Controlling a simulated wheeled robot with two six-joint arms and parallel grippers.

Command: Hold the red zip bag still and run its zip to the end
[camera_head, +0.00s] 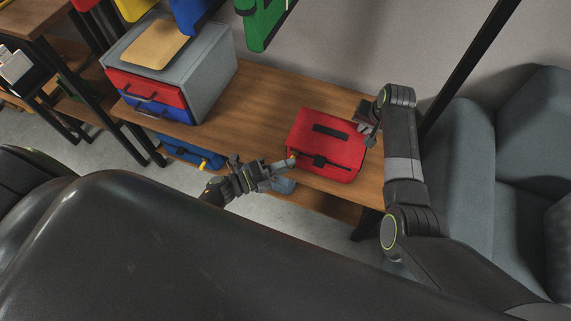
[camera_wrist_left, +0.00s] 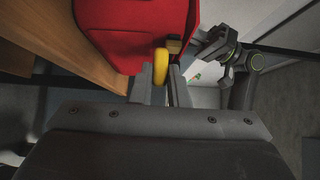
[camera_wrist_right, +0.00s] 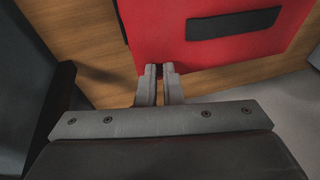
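The red zip bag (camera_head: 325,143) lies on the wooden bench, with a black strip on top and a dark zip line along its near side. My left gripper (camera_head: 285,164) is at the bag's near left corner. In the left wrist view, its fingers (camera_wrist_left: 161,82) are closed on the yellow zip pull (camera_wrist_left: 161,65), beside the bag (camera_wrist_left: 130,35). My right gripper (camera_head: 368,128) is at the bag's right edge. In the right wrist view, its narrowly spaced fingertips (camera_wrist_right: 160,70) pinch the edge of the bag (camera_wrist_right: 160,30). The pinched part is mostly hidden.
A grey box with red and blue drawers (camera_head: 185,75) stands on the bench (camera_head: 255,105), left of the bag. A blue bag (camera_head: 187,150) is below. Blue and green items hang above. A grey sofa (camera_head: 500,130) is at the right. Bare wood lies behind the bag.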

